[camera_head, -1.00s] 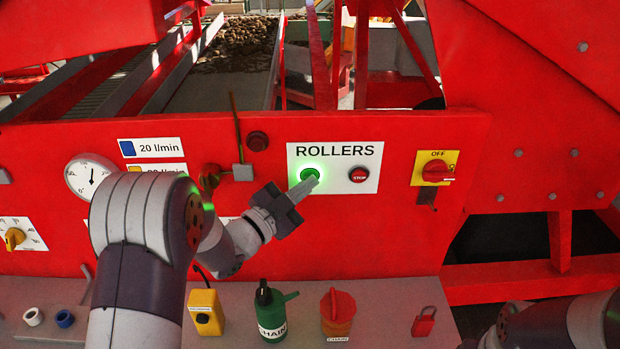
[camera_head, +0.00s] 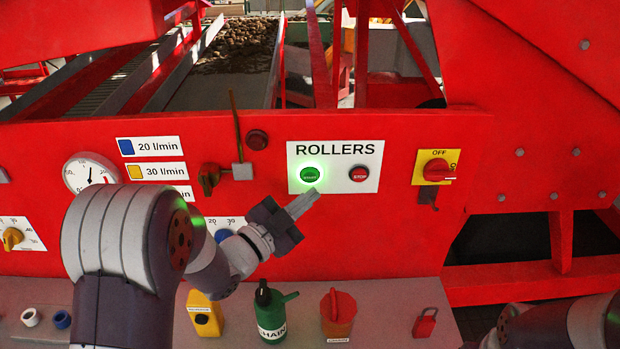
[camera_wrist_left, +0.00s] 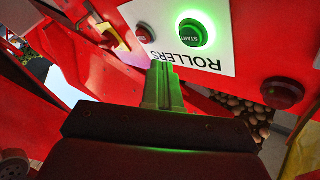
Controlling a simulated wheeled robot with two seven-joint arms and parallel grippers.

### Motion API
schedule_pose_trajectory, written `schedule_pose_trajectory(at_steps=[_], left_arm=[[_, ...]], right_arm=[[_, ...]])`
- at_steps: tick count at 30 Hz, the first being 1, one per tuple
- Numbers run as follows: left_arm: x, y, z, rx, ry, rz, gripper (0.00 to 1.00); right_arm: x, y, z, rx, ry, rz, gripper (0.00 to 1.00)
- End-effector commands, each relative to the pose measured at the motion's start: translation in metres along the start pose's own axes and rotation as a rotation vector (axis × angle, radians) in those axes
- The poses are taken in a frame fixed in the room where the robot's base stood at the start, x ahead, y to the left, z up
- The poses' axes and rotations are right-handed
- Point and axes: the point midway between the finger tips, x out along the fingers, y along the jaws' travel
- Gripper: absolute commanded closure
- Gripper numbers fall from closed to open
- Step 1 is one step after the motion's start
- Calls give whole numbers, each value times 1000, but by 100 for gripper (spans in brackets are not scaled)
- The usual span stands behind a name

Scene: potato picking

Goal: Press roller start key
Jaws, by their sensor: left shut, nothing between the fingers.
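The green START key (camera_head: 310,174) glows on the white ROLLERS panel (camera_head: 336,187). The red STOP key (camera_head: 359,174) is to its right. My left gripper (camera_head: 313,194) is shut and empty, with its tips just below and slightly right of the green key, apart from it in the head view. In the left wrist view the green key (camera_wrist_left: 192,33) is lit, beyond the shut fingers (camera_wrist_left: 162,72), with the red key (camera_wrist_left: 144,33) beside it. Part of my right arm shows at the lower right; its gripper is out of frame.
A yellow OFF switch plate (camera_head: 436,154) is right of the panel. A dark red button (camera_head: 257,140) and a lever (camera_head: 238,135) are left of it. A ledge below holds a yellow box (camera_head: 205,314), a green bottle (camera_head: 270,311), an orange container (camera_head: 338,312) and a red padlock (camera_head: 425,323).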

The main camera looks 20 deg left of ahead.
Motion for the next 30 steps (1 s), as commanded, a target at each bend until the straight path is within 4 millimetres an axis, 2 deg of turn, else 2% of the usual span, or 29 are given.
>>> schedule_pose_trajectory(at_steps=[9,30], left_arm=[[-16,12,-11,0,-1,0,100],[-16,12,-12,0,-1,0,100]], right_arm=[[3,0,0,0,0,0,100],[3,0,0,0,0,0,100]])
